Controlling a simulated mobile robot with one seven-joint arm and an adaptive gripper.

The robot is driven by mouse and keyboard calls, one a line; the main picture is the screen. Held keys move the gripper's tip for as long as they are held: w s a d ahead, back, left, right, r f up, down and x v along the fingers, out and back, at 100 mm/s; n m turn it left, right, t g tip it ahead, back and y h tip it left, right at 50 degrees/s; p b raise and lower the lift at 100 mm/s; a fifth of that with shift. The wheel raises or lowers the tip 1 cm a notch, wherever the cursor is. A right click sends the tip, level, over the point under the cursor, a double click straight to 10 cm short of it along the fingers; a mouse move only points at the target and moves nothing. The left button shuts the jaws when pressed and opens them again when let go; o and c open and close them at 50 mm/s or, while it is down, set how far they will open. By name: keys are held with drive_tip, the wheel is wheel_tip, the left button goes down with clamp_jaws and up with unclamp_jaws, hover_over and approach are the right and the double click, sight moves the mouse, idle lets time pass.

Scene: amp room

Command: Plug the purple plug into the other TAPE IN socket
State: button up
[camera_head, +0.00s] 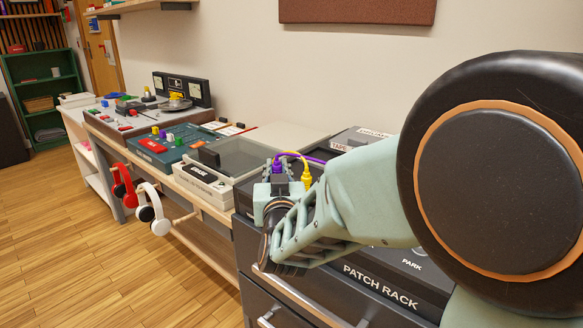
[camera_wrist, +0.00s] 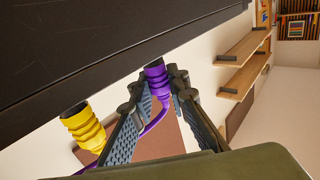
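The purple plug (camera_wrist: 156,79) stands with its end at a dark panel face in the wrist view. A purple cord runs from it toward the yellow plug (camera_wrist: 84,130). My gripper (camera_wrist: 163,92) has one finger on each side of the purple plug, with no clear gap, and looks shut on it. In the head view my gripper (camera_head: 278,178) is at the patch rack (camera_head: 380,293), with the purple plug (camera_head: 277,166) at its tip and the yellow plug (camera_head: 306,178) just right of it. The TAPE IN sockets are hidden or too small to tell.
A grey box with a clear-looking top (camera_head: 240,155) and a cream device (camera_head: 203,185) stand left of the rack. Red headphones (camera_head: 124,187) and white headphones (camera_head: 152,210) hang from the bench front. Floor (camera_head: 100,270) at left is clear. My arm hides much of the rack.

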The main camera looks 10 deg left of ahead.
drive_tip(key=o, duration=0.5)
drive_tip(key=shift+c, duration=0.2)
drive_tip(key=v, duration=0.7)
drive_tip(key=shift+s+d, duration=0.1)
drive_tip(key=shift+s, duration=0.15)
